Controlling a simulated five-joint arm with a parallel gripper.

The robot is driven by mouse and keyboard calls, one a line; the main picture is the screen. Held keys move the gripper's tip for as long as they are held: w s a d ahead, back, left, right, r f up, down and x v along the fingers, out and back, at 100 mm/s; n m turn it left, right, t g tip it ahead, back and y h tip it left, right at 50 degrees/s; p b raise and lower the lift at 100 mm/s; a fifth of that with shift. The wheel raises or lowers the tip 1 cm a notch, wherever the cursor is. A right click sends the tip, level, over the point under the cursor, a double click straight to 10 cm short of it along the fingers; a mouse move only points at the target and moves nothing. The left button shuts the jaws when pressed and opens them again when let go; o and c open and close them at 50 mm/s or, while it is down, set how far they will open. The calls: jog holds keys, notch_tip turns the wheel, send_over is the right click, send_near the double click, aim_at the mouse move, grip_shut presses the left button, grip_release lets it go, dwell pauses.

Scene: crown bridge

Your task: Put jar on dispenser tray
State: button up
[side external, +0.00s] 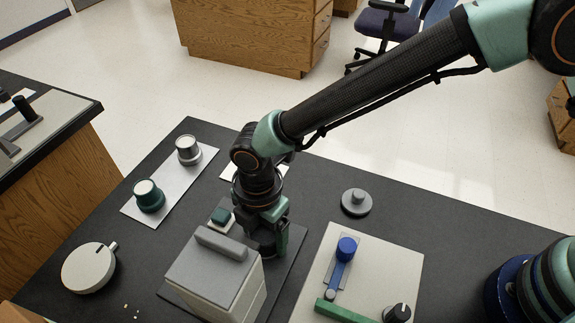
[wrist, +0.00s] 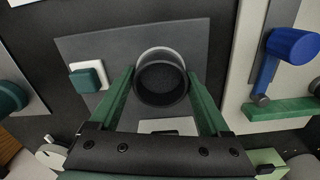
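A round dark jar (wrist: 161,88) with a pale grey rim shows in the wrist view between the two green fingers of my gripper (wrist: 160,72). The fingers meet its sides left and right, with no clear gap. In the side view my gripper (side external: 268,238) points down behind the grey dispenser box (side external: 215,270), with a dark shape low between its fingers. The dark grey dispenser tray (wrist: 85,45) lies under the jar in the wrist view; its edge also shows in the side view (side external: 292,262). I cannot tell whether the jar's base touches the tray.
A teal button (side external: 221,215) on a white base is left of my gripper. A pale board (side external: 385,262) with a blue-knobbed lever (side external: 346,248) lies right. A round white dial (side external: 88,268) sits front left.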

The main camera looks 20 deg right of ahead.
aim_at(265, 238)
jog(key=shift+o, duration=0.6)
notch_tip(265, 238, up, 11)
jog(key=w+d+r+m+t, duration=0.1)
jog(key=w+d+r+m, duration=0.35)
jog(key=d+r, duration=0.3)
jog(key=d+r+m+t+y, duration=0.1)
jog(key=d+r+m, duration=0.3)
jog(key=d+m, duration=0.55)
jog(key=s+d+m+t, duration=0.1)
jog(key=s+d+m, duration=0.2)
jog(key=d, duration=0.7)
jog(key=s+d+r+m+t+h, duration=0.1)
jog(key=s+d+m+t, duration=0.1)
jog(key=d+m, duration=0.5)
jog(key=s+d, duration=0.1)
jog(key=d, duration=0.3)
jog(key=shift+r+m+t, duration=0.2)
jog(key=shift+m+t, duration=0.1)
jog(key=shift+m, duration=0.1)
